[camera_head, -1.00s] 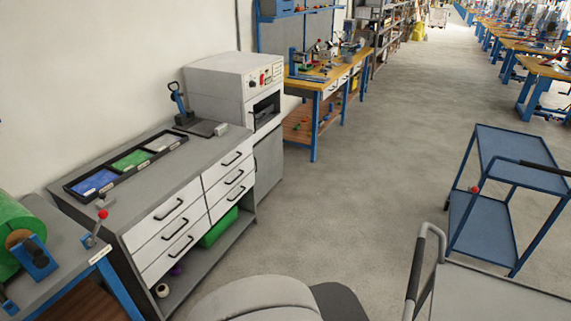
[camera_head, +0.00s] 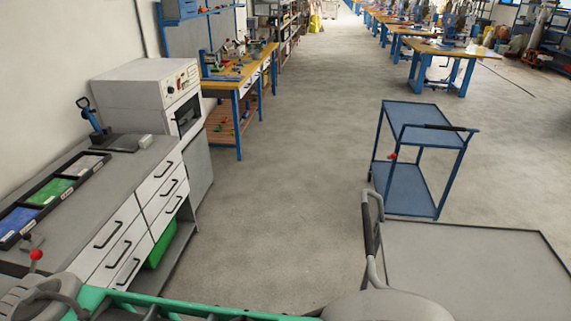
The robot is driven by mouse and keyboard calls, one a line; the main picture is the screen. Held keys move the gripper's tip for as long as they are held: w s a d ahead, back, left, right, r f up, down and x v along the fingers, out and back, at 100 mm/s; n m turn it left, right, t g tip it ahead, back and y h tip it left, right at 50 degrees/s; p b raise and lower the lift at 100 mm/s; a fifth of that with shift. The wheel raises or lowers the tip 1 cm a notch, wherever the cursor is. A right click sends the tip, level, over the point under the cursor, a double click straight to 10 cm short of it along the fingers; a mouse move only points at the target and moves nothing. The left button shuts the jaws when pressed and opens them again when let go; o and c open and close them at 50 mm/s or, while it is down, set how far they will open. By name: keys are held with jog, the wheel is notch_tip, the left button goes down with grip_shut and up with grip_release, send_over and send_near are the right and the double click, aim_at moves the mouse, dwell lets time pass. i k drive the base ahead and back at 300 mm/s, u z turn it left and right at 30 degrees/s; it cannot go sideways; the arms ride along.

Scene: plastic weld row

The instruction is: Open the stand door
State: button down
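A white machine (camera_head: 150,92) with a control panel and a dark front opening stands on a grey stand (camera_head: 199,163) at the left, at the far end of the drawer bench. The stand's grey front, which I take for its door, is seen at a steep angle and looks closed. No handle can be made out on it. My gripper does not show; only grey rounded parts, likely of my arm, show along the bottom edge, well short of the stand.
The grey drawer bench (camera_head: 95,180) fills the left side, its drawers shut. A blue trolley (camera_head: 408,182) and a grey flat cart (camera_head: 470,265) stand at the right. A teal frame (camera_head: 200,308) crosses the bottom. The grey floor between is clear.

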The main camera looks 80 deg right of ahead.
aim_at(195, 158)
jog(key=z, duration=1.85)
jog(key=i, duration=1.65)
jog(key=z, duration=1.5)
jog(key=i, duration=1.75)
jog(key=u, duration=3.45)
